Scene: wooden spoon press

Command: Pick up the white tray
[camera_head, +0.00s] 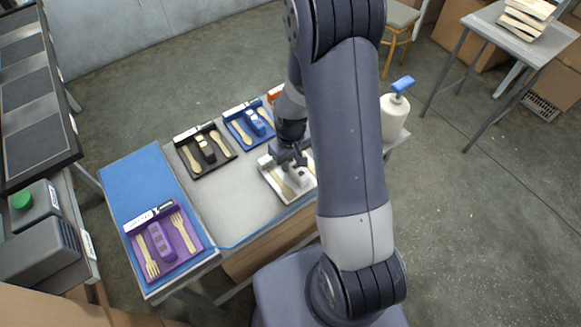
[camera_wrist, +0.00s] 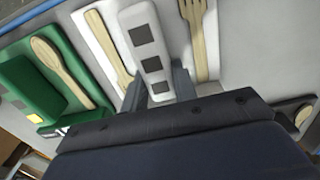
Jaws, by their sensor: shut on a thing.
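The white tray (camera_head: 289,199) is on the grey table, partly hidden under my arm in the head view. It holds light wooden cutlery on both sides of a raised white handle block. My gripper (camera_head: 290,157) is directly above the tray's middle, pointing down. In the wrist view, the white tray (camera_wrist: 112,30) shows its handle block (camera_wrist: 150,62) with dark grey squares between my two fingers. My gripper (camera_wrist: 160,88) is shut on this handle. I cannot tell whether the tray touches the table or is slightly raised.
A black tray (camera_head: 190,160) and a blue tray (camera_head: 235,132) lie behind left. A purple tray (camera_head: 183,240) lies on a blue mat (camera_head: 135,185) at left. A green tray (camera_wrist: 75,115) is close beside the white one. A white pump bottle (camera_head: 393,118) stands right of my arm.

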